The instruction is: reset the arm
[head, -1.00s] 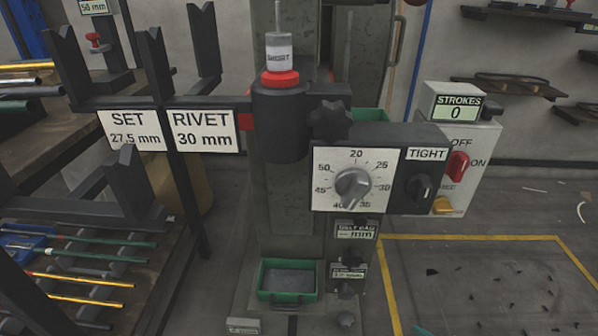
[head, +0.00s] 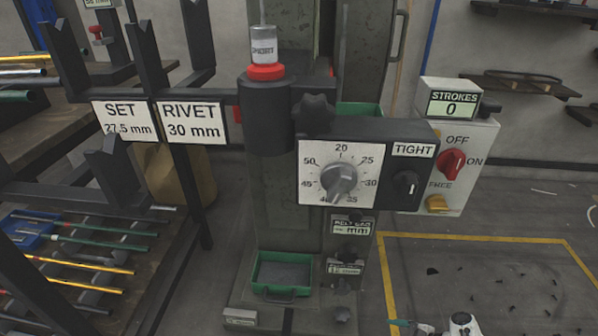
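The fingers of my gripper are not in view. A small white and dark rounded piece (head: 462,325), likely part of my arm, shows at the bottom edge, right of centre. A rivet press (head: 225,210) stands upright ahead of me, with a red-ringed cap marked SHORT (head: 264,50) on its black head. Its dial (head: 339,182) faces me, beside a black knob under the TIGHT label (head: 413,150). A red switch (head: 452,163) is by OFF and ON, and the STROKES counter (head: 453,104) reads 0.
A rack with coloured rods (head: 70,270) fills the left side, with black forked posts in front. Signs read SET 27.5 mm (head: 126,121) and RIVET 30 mm (head: 194,122). A green tray (head: 283,274) sits low on the press. Floor inside yellow lines (head: 480,238) is mostly open.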

